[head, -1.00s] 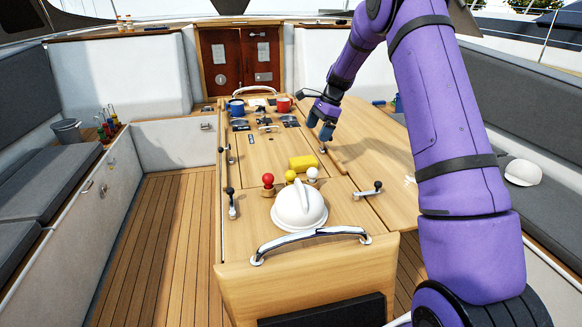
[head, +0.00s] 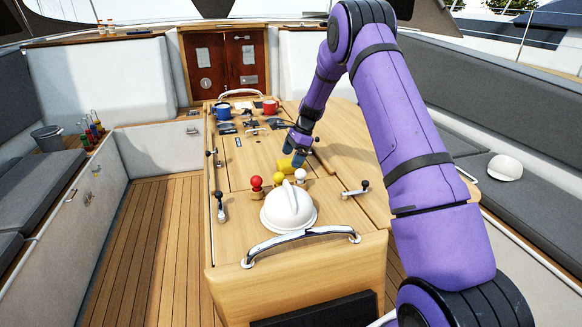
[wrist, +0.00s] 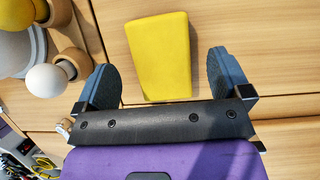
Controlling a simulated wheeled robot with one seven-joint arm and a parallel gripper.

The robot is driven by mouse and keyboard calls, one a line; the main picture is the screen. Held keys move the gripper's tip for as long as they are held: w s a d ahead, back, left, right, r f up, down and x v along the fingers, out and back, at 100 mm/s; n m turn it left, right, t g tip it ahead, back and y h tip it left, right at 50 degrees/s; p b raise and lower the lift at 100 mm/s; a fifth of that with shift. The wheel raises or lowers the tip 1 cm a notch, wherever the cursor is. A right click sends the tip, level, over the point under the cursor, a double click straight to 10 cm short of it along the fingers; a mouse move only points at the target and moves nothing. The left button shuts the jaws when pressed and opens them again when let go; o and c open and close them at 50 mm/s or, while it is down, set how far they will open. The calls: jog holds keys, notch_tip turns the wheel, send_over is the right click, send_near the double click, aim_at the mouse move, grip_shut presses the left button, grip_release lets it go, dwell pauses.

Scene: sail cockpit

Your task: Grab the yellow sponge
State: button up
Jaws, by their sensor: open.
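The yellow sponge (wrist: 160,58) lies on the wooden table top in the wrist view. It is a plain block, seen between and slightly ahead of my gripper's two blue-grey fingers. My gripper (wrist: 168,84) is open, with one finger on each side of the sponge and a gap showing on both sides. In the head view the sponge (head: 285,165) is partly hidden by my gripper (head: 297,153), which hangs close over it. I cannot tell the exact height of the fingertips above the table.
Red, yellow and white knobs, the red one (head: 256,182) leftmost, stand close in front of the sponge, beside a white dome-shaped thing (head: 288,208). A metal handle (head: 301,240) edges the table's front.

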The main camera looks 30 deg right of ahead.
aim_at(289, 162)
jog(key=x, duration=0.3)
jog(key=shift+a+f, duration=0.1)
jog(key=c, duration=1)
